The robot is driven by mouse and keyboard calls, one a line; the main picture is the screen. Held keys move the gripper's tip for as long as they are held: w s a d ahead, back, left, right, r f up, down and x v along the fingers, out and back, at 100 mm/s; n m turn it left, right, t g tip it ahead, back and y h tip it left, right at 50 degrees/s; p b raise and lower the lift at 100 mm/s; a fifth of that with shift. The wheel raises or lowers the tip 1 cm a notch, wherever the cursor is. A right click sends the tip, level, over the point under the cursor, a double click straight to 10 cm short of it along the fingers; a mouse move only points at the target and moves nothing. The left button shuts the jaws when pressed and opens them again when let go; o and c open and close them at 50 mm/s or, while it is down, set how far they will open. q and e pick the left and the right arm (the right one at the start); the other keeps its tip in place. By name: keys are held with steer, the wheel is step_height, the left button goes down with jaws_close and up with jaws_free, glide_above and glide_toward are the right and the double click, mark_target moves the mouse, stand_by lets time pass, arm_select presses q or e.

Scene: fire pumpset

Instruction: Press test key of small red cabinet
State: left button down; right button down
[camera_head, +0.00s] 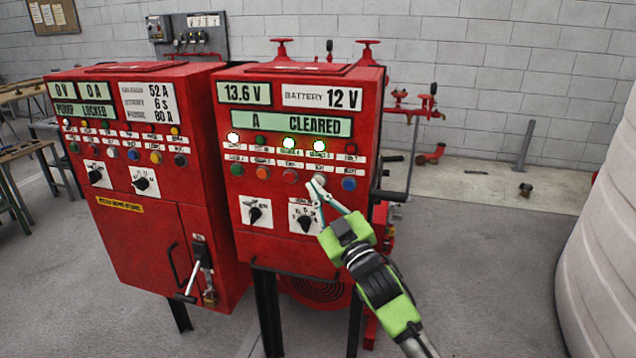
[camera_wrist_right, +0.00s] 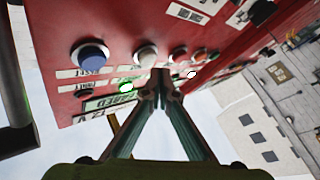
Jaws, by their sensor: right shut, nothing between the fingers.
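The small red cabinet (camera_head: 290,235) stands right of the larger one, with displays reading 13.6 V, BATTERY 12 V and "A CLEARED". Its lower row has coloured buttons, including a white one (camera_head: 319,181) and a blue one at its right (camera_head: 349,184). My right gripper (camera_head: 314,186) is shut and empty, its fingertips at the white button. In the right wrist view the closed tips (camera_wrist_right: 161,82) overlap the lower edge of the white button (camera_wrist_right: 146,55); I cannot tell whether they touch it. The blue button (camera_wrist_right: 91,55) is beside it. My left gripper is not in view.
The larger red cabinet (camera_head: 150,225) stands close on the left, with a protruding handle (camera_head: 190,280). Red valves and pipes (camera_head: 405,110) are behind the small cabinet. A large pale tank (camera_head: 605,240) stands at the right edge. Grey floor between it and the cabinets is clear.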

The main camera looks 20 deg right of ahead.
steer(key=shift+w+d, duration=0.25)
steer(key=shift+w, duration=0.1)
steer(key=shift+w+d, duration=0.25)
steer(key=shift+w, duration=0.1)
stand_by(0.8)
steer(key=shift+s+a, duration=0.1)
steer(key=shift+s, duration=0.05)
steer(key=shift+s+a+p, duration=0.35)
steer(key=shift+s, duration=0.25)
steer(key=s+a+p, duration=0.1)
steer(key=s, duration=0.1)
steer(key=s+a, duration=0.2)
steer(key=shift+p, duration=0.35)
